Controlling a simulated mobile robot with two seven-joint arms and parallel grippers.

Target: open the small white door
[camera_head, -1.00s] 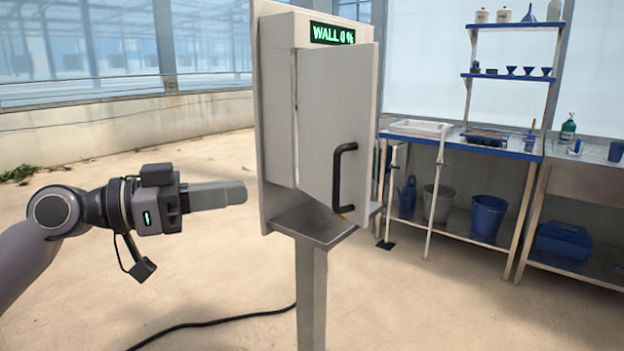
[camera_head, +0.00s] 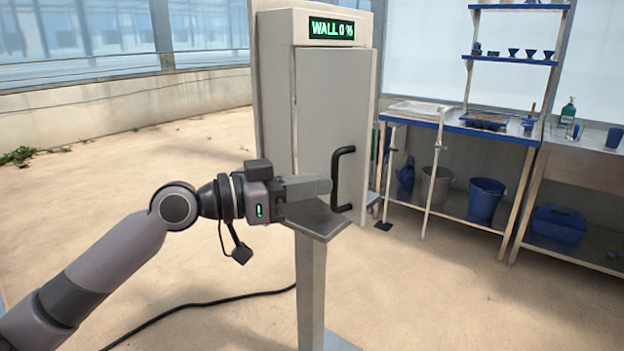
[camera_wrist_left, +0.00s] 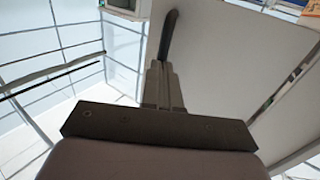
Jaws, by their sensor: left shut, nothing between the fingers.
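The small white door (camera_head: 322,110) is on the front of a white cabinet (camera_head: 275,85) on a post. It appears to stand slightly out from the cabinet; the exact angle is hard to tell. Its black bar handle (camera_head: 338,170) is near its right edge. My left gripper (camera_head: 325,186) is shut and empty, with its fingertips in front of the door, close to the left of the handle's lower part. Contact cannot be told. In the left wrist view the shut fingers (camera_wrist_left: 163,75) point toward the dark handle (camera_wrist_left: 168,32), beside the pale door panel (camera_wrist_left: 225,65). My right gripper is not in view.
A green display (camera_head: 331,29) above the door reads WALL 0 %. A grey shelf (camera_head: 318,226) juts out under the cabinet. A blue-edged workbench (camera_head: 455,127) with buckets beneath stands at right.

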